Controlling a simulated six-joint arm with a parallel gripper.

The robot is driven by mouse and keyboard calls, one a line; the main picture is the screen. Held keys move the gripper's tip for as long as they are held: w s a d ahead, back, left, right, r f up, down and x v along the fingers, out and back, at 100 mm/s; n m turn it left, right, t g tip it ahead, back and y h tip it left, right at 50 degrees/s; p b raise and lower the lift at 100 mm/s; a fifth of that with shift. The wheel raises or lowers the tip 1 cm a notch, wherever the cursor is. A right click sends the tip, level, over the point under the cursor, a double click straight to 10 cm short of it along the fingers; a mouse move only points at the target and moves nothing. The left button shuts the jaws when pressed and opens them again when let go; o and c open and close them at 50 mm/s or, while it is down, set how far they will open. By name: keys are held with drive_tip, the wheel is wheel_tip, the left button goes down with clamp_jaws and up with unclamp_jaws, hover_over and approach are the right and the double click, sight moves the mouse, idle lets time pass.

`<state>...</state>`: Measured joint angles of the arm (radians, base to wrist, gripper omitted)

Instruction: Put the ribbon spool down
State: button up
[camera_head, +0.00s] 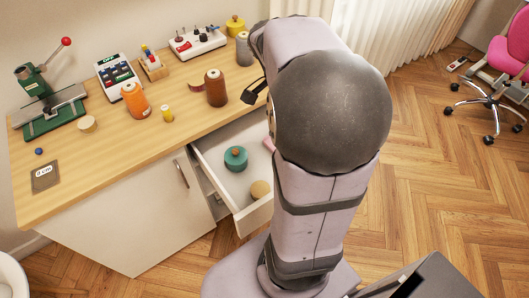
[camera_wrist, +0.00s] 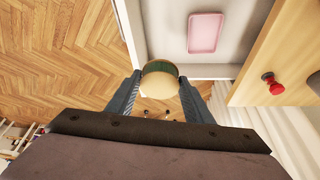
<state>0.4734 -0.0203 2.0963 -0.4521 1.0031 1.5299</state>
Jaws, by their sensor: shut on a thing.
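The ribbon spool (camera_wrist: 160,68) shows in the wrist view, with a pale beige round face and a dark green band. My gripper (camera_wrist: 160,88) is shut on it, one finger on each side. The spool appears at the near corner of the open drawer (camera_wrist: 139,32); I cannot tell its height or whether it touches anything. In the head view, my arm hides the gripper and the held spool. The drawer (camera_head: 244,219) stands out from the desk there.
The drawer holds a teal round thing (camera_head: 236,160), a beige round thing (camera_head: 260,189) and a pink tray (camera_wrist: 206,32). The desk (camera_head: 100,155) bears an orange spool (camera_head: 135,102), a brown spool (camera_head: 216,88) and a green press (camera_head: 52,100). A red knob (camera_wrist: 272,83) is at right.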

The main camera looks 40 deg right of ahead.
drive_tip(key=shift+f+b, duration=1.1)
drive_tip(key=shift+f, duration=10.45)
drive_tip(key=shift+f+b, duration=0.2)
drive_tip(key=shift+b, duration=0.1)
drive_tip(key=o, duration=1)
drive_tip(key=shift+r, duration=0.15)
drive_tip(key=shift+w+a+r+p, duration=0.1)
drive_tip(key=shift+r+p, duration=0.35)
drive_tip(key=shift+p, duration=0.05)
drive_tip(key=p+v, duration=0.2)
drive_tip(key=v, duration=0.9)
drive_tip(key=shift+a, duration=0.1)
